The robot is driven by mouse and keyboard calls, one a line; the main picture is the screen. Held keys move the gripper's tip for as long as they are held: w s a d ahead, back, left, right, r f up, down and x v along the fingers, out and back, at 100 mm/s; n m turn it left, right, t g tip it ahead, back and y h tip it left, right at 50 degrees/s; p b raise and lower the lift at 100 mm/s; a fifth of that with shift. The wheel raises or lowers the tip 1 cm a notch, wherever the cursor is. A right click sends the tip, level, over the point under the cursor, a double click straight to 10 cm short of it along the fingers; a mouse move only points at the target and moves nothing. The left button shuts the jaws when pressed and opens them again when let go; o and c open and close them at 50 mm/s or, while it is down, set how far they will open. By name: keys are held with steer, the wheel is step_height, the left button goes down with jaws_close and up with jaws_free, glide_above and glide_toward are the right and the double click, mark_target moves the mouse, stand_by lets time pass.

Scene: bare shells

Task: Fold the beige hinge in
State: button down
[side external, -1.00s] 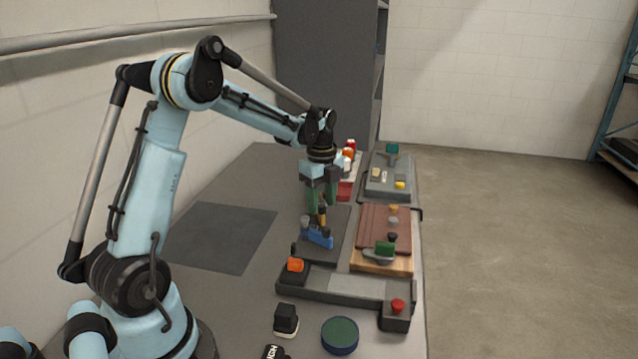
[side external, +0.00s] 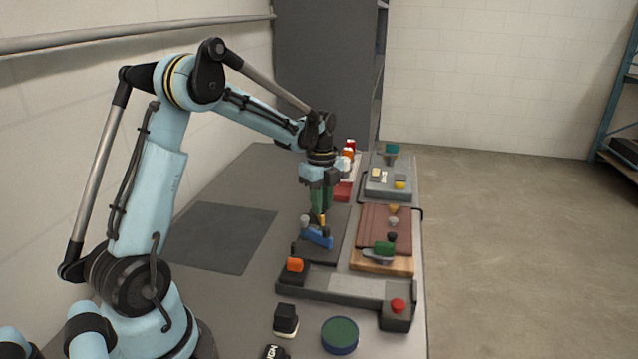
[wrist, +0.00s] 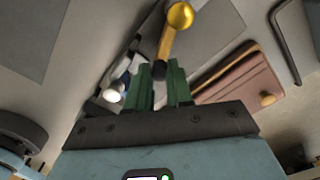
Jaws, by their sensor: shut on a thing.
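My gripper (side external: 321,214) points down over the dark plate, with its green fingers drawn in on a gold-knobbed rod (side external: 323,219). In the wrist view the rod's round gold knob (wrist: 180,15) shows clear beyond the fingertips (wrist: 162,68), and its dark lower part is between or just past them. A blue piece (side external: 318,238) and a pale round knob (side external: 304,221) are right beside the fingertips. The pale knob also shows in the wrist view (wrist: 112,96). I cannot pick out a clearly beige hinge; the fingers hide part of the fixture.
To the right, red-brown panels (side external: 372,222) with small knobs lie on a wooden board. A grey fixture with a red button (side external: 397,305) is nearer. A green-topped round tin (side external: 340,334) stands in front.

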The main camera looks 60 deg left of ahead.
steer(key=shift+s+a+m, duration=0.15)
steer(key=shift+s+m, duration=0.1)
steer(key=shift+m, duration=0.25)
steer(key=c, duration=1)
jaws_free()
step_height(320, 180, up, 12)
steer(key=shift+r, duration=0.1)
steer(key=shift+c, duration=0.2)
